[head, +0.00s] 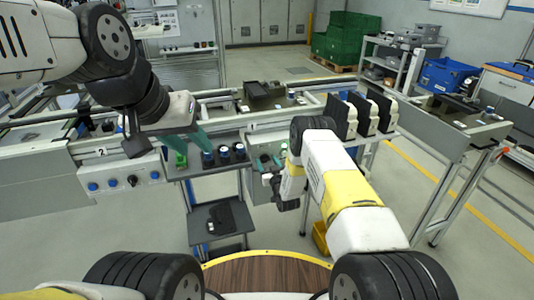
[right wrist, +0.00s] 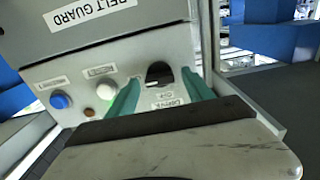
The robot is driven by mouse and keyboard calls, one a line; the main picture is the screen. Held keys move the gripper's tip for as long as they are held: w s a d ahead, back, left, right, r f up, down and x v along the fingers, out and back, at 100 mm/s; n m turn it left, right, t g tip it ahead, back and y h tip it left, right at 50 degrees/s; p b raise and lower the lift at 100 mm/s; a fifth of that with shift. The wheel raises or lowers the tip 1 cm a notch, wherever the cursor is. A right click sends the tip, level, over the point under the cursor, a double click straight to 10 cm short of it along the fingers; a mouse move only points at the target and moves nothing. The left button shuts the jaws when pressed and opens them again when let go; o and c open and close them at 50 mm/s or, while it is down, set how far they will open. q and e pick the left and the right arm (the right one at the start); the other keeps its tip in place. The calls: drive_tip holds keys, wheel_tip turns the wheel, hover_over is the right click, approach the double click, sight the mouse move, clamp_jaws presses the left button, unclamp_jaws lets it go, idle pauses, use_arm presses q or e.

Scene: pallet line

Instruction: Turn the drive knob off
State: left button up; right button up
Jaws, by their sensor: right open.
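The drive knob (right wrist: 159,74) is black and round, on a grey panel (right wrist: 45,78) in the right wrist view. Labels under it seem to read OFF and DRIVE. I cannot tell its pointer's direction surely. My right gripper (right wrist: 160,95) is open, with one teal finger at each side below the knob; the knob appears between and beyond the fingertips, and contact cannot be told. In the head view my right gripper (head: 271,163) is partly hidden by its arm. My left gripper (head: 168,152) looks open and empty, its fingers apart over the bench's front edge.
A blue button (right wrist: 60,101) and a white button (right wrist: 106,90) sit left of the knob, under a BELT GUARD plate (right wrist: 95,12). A white control box (head: 120,181) hangs at the left. Black upright parts (head: 362,114) stand on the line. Open floor lies at the right.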

clamp_jaws()
drive_tip(key=shift+n, duration=0.3)
drive_tip(key=n, duration=0.3)
drive_tip(key=shift+a+n, duration=0.1)
drive_tip(key=shift+n, duration=0.2)
drive_tip(key=n, duration=0.4)
drive_tip(key=shift+a+n, duration=0.1)
drive_tip(key=shift+n, duration=0.2)
drive_tip(key=n, duration=0.5)
drive_tip(key=shift+s+f, duration=0.1)
drive_tip(key=shift+n, duration=2)
